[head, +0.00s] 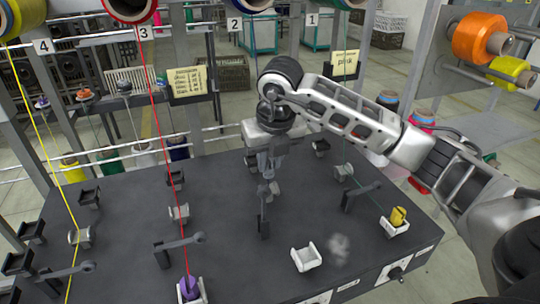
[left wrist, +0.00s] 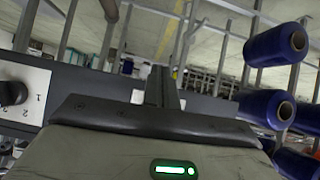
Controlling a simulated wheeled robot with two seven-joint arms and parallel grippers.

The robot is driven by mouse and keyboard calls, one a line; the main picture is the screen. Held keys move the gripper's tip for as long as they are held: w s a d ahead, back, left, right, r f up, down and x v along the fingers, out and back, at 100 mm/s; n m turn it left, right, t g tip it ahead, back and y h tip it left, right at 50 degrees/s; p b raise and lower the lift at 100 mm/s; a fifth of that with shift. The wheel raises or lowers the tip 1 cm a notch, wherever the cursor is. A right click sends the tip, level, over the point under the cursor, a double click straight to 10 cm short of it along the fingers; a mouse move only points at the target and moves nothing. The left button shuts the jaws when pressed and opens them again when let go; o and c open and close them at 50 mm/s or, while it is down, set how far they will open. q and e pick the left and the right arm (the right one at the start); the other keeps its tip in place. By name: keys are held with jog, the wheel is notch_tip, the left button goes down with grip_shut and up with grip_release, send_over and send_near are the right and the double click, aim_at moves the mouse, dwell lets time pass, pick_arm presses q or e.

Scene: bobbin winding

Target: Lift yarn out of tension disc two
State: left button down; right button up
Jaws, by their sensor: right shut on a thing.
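My right gripper (head: 268,174) points down over the dark table at station two. It is shut at tension disc two (head: 270,190), a small grey spool partly hidden by the fingers. The yarn between the fingers is too thin to make out. Below the disc stands station two's dark lever post (head: 264,222). The white bobbin holder (head: 306,257) nearer the front is empty. My left gripper (left wrist: 164,84) shows only in the left wrist view, with its fingers together and nothing visible between them.
Red yarn (head: 160,110) runs to a purple bobbin (head: 190,288); yellow yarn (head: 40,140) runs down at the left. A yellow bobbin (head: 399,217) stands right. Pale fluff (head: 338,247) lies beside the empty holder. Blue spools (left wrist: 276,45) show in the left wrist view.

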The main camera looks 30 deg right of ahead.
aim_at(271, 169)
jog(key=shift+f, duration=0.1)
jog(key=shift+f+b, duration=0.5)
jog(key=shift+b, duration=0.1)
jog(key=shift+f+b, duration=1.2)
jog(key=shift+f, duration=0.2)
jog(key=shift+r, duration=0.1)
jog(key=shift+r+p, duration=0.4)
jog(key=shift+r, duration=0.05)
jog(key=shift+r+p, duration=0.7)
jog(key=shift+r, duration=0.4)
jog(key=shift+r, duration=0.1)
